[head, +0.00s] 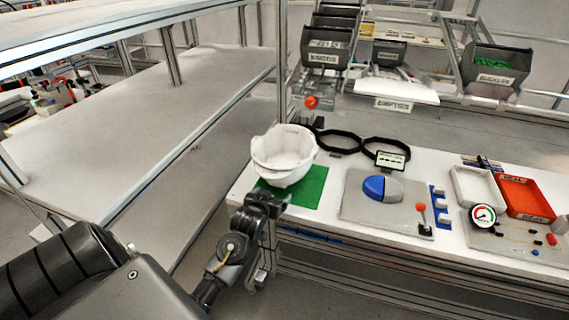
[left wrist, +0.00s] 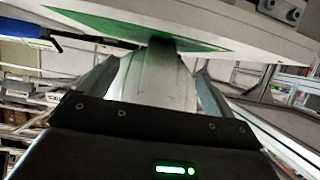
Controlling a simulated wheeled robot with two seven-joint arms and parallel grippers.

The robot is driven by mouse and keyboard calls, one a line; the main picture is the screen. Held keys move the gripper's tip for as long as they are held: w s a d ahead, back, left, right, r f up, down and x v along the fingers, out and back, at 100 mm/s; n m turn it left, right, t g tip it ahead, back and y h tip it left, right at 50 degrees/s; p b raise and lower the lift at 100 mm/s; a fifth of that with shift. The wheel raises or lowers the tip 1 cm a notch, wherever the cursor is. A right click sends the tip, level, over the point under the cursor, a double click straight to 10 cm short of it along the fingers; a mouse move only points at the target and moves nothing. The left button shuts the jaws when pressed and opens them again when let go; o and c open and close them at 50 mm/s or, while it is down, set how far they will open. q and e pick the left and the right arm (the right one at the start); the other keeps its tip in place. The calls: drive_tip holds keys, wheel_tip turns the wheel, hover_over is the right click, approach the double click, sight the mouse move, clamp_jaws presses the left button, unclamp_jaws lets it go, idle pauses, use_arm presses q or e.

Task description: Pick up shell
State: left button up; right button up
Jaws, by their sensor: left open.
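A white helmet shell (head: 285,152) sits on a green mat (head: 309,188) at the left end of the white table. My left gripper (head: 264,200) is at the near left edge of the mat, just below and in front of the shell, and hides part of the mat. In the left wrist view the picture is turned over, with the green mat (left wrist: 110,25) at the top. There my left gripper (left wrist: 157,82) has its fingers apart, with the pale shell (left wrist: 155,78) showing between them. Whether the fingers touch it cannot be told. My right gripper is not in view.
A grey board (head: 360,212) with a blue dome (head: 382,187) stands to the right, then a white tray (head: 478,188) and a red tray (head: 528,198). An empty grey shelf (head: 130,140) runs along the left.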

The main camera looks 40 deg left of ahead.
sight(277, 186)
use_arm(q)
drive_tip(key=shift+w+a+f, duration=0.2)
drive_tip(key=shift+w+f, duration=0.05)
drive_tip(key=shift+w, duration=0.3)
drive_tip(key=shift+w+a, duration=0.1)
drive_tip(key=shift+w, duration=0.05)
drive_tip(key=p+x, duration=0.1)
drive_tip(key=x, duration=0.3)
drive_tip(key=shift+w+a+r, duration=0.1)
drive_tip(key=shift+w+a, duration=0.1)
drive_tip(key=shift+w, duration=0.2)
drive_tip(key=shift+c, duration=0.4)
drive_tip(key=c, duration=1)
drive_tip(key=shift+a, duration=0.1)
drive_tip(key=c, duration=0.6)
